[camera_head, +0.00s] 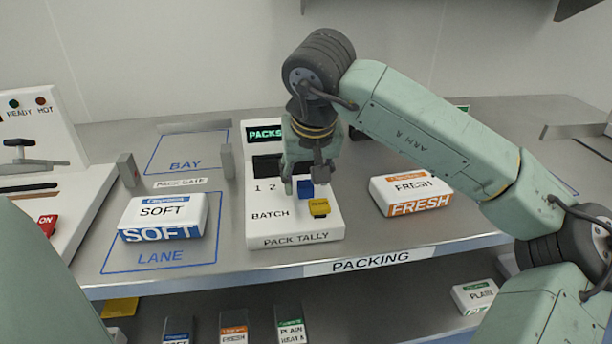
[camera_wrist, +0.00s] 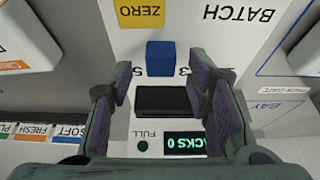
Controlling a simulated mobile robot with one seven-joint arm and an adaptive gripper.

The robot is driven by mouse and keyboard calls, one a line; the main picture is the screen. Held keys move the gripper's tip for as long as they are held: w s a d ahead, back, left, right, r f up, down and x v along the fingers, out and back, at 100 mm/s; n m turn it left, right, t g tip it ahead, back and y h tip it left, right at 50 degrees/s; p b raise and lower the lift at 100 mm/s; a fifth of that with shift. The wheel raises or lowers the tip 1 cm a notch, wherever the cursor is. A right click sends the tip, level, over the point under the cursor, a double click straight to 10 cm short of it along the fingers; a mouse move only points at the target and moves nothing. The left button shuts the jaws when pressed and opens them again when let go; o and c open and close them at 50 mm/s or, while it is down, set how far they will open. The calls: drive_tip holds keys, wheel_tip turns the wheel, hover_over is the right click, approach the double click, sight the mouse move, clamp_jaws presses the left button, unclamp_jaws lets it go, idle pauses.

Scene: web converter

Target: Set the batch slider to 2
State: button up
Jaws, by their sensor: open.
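The pack tally box (camera_head: 295,240) is a white console on the counter, with a BATCH label and the figures 1 and 2 at its left. The blue slider knob (camera_head: 305,188) stands to the right of the 2. In the wrist view the blue knob (camera_wrist: 160,58) sits between upside-down figures that look like 5 and 3; any figure behind it is hidden. My gripper (camera_head: 304,179) is open above the box, its fingers close to the knob. In the wrist view my fingers (camera_wrist: 165,84) are spread, with the knob just beyond their tips and nothing held.
A yellow ZERO button (camera_head: 319,207) is close in front of the knob. A dark recess (camera_wrist: 170,101) and a green display reading PACKS 0 (camera_wrist: 193,141) lie behind it. SOFT (camera_head: 163,215) and FRESH (camera_head: 411,191) packs flank the box. A grey gate post (camera_head: 227,162) stands at left.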

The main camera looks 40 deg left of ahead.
drive_tip(key=shift+x, duration=0.75)
drive_tip(key=shift+c, duration=0.4)
clamp_jaws()
drive_tip(key=shift+s, duration=0.1)
